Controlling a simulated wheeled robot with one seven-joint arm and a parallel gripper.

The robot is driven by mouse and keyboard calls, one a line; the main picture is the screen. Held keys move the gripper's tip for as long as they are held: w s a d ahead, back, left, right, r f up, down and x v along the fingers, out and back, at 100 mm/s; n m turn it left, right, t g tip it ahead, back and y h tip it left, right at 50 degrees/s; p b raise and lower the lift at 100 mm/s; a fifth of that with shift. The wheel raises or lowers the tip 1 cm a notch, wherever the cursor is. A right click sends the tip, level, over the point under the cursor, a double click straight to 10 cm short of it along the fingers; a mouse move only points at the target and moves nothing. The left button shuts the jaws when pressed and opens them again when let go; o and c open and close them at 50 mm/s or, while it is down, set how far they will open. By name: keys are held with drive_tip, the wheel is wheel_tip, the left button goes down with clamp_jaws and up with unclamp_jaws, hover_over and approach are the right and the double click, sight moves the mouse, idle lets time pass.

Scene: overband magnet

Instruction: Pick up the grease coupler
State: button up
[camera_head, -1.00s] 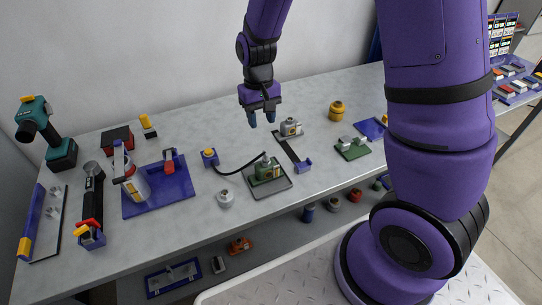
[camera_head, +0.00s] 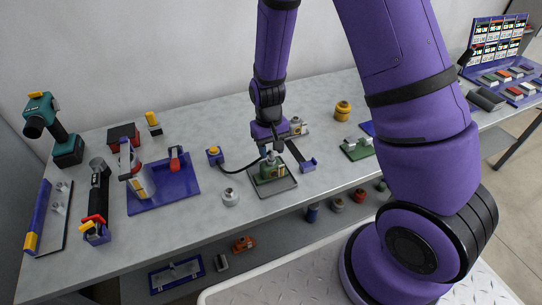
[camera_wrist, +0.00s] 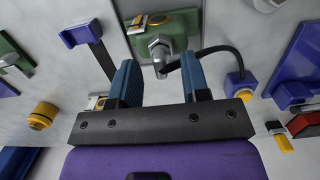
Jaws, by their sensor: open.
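A green block (camera_head: 268,173) lies on a small grey tray (camera_head: 289,184). A silver hex fitting stands on it, clear in the wrist view (camera_wrist: 159,48). A black hose (camera_head: 235,171) runs from that fitting to a blue block with a yellow top (camera_head: 214,155). I take the hose-end fitting to be the grease coupler, but cannot be sure. My gripper (camera_head: 271,149) is low above the green block, pointing down. In the wrist view its two blue fingers (camera_wrist: 160,80) are apart and empty, with the fitting just beyond the gap. The gripper partly hides the block's top in the head view.
A silver knob-like part (camera_head: 230,197) stands left of the tray. A dark strip with a blue end (camera_head: 308,165) lies to its right, and a green plate (camera_head: 357,149) farther right. A blue tray (camera_head: 165,195) lies left. Bare table lies behind the hose.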

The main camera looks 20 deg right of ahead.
drive_tip(key=shift+s+f, duration=0.1)
drive_tip(key=shift+f, duration=0.55)
drive_tip(key=shift+c, duration=0.4)
clamp_jaws()
